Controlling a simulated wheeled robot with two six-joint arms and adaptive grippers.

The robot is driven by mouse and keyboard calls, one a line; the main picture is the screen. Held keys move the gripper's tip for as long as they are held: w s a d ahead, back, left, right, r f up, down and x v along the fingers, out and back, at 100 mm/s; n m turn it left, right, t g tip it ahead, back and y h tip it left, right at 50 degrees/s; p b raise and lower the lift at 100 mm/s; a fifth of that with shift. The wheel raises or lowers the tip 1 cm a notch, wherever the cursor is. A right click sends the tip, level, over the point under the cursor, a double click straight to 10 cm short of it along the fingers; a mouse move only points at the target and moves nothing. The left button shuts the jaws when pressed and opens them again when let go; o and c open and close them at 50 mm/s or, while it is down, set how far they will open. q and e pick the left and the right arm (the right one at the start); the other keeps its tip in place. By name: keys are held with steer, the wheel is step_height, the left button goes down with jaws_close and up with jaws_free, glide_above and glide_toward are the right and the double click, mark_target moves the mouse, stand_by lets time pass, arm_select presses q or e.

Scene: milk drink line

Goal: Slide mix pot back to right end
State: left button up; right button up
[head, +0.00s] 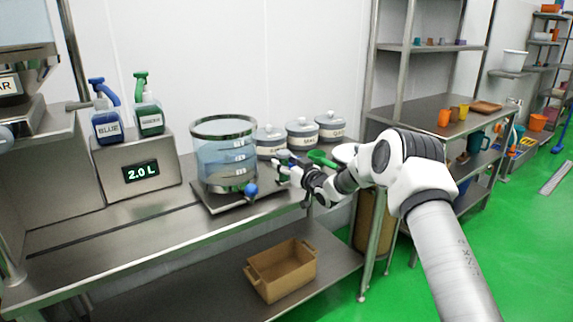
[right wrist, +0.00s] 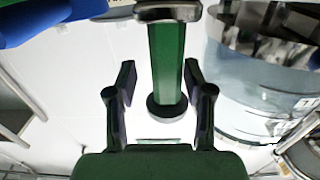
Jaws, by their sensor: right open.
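The mix pot (head: 225,160) is a clear, metal-rimmed vessel with pale blue contents and white marks. It stands upright on a dark flat base on the steel bench, with a blue knob (head: 251,189) low at its front right. My right gripper (head: 281,171) is just right of the pot. In the right wrist view, its fingers (right wrist: 159,85) are open on either side of a green post (right wrist: 167,65) with a metal top; I cannot tell whether they touch it. The pot (right wrist: 255,85) also shows at the right there. My left gripper is out of view.
Several lidded grey canisters (head: 302,136) stand behind my right gripper, with a green scoop (head: 322,158) nearby. A scale box (head: 140,168) reading 2.0 L, with blue and green bottles, stands left of the pot. A brown crate (head: 282,271) sits on the lower shelf.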

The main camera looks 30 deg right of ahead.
steer(key=s, duration=1.2)
steer(key=shift+d, duration=0.25)
